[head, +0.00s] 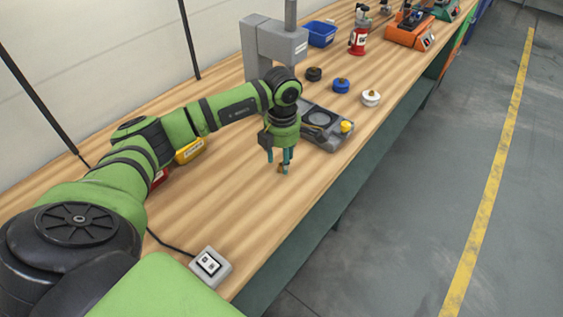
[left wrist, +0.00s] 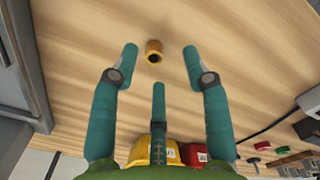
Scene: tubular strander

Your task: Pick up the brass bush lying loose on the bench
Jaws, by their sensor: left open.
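The brass bush (left wrist: 154,51) is a small golden ring with a dark bore, lying loose on the wooden bench. In the head view the bush (head: 280,169) is partly hidden by my left gripper's fingers. My left gripper (head: 285,170) points down over it, just in front of the grey press. In the left wrist view the teal fingers of my left gripper (left wrist: 160,65) are open and empty, with the bush between and slightly beyond their tips. I cannot tell the exact height of the tips above the bench. My right gripper is not in view.
A grey press (head: 278,48) and a dark fixture with a yellow knob (head: 347,127) stand close behind the gripper. Black, blue (head: 341,86) and white (head: 371,97) round parts lie further back. A yellow bin (head: 190,151) is left, a switch box (head: 210,266) in front. Bench right of the bush is clear.

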